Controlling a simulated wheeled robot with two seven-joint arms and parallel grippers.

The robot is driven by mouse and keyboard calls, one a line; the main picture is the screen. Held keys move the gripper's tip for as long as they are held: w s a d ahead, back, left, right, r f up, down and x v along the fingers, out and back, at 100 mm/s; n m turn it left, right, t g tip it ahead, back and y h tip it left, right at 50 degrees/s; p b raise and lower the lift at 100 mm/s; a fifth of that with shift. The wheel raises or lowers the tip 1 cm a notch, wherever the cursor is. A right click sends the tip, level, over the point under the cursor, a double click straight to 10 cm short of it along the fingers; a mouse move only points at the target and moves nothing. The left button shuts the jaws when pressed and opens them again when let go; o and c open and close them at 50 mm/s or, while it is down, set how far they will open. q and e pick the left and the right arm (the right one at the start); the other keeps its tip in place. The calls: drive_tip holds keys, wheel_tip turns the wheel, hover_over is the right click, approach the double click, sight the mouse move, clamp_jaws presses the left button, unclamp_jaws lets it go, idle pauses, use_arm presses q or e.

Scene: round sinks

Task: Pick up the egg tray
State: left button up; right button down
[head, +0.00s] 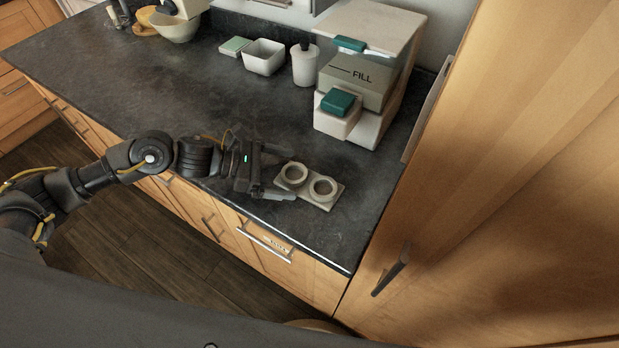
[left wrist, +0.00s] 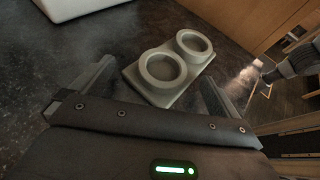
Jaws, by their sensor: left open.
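The egg tray (head: 325,202) is a small pale grey rectangular plate with two raised round rings. It lies flat on the dark countertop near its front edge. My left gripper (head: 279,182) comes in from the left, low over the counter, at the tray's left end. In the left wrist view the tray (left wrist: 172,99) lies ahead, its near end between the two spread fingers of my left gripper (left wrist: 155,88). The gripper is open and holds nothing. I cannot tell whether a finger touches the tray. My right gripper is not in view.
A tall wooden cabinet (head: 500,180) closes the right side. The counter's middle is clear.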

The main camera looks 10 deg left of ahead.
use_arm(q)
drive_tip(key=shift+d+f, duration=0.1)
drive_tip(key=shift+f, duration=0.05)
drive_tip(key=c, duration=0.9)
drive_tip(key=shift+c, duration=0.3)
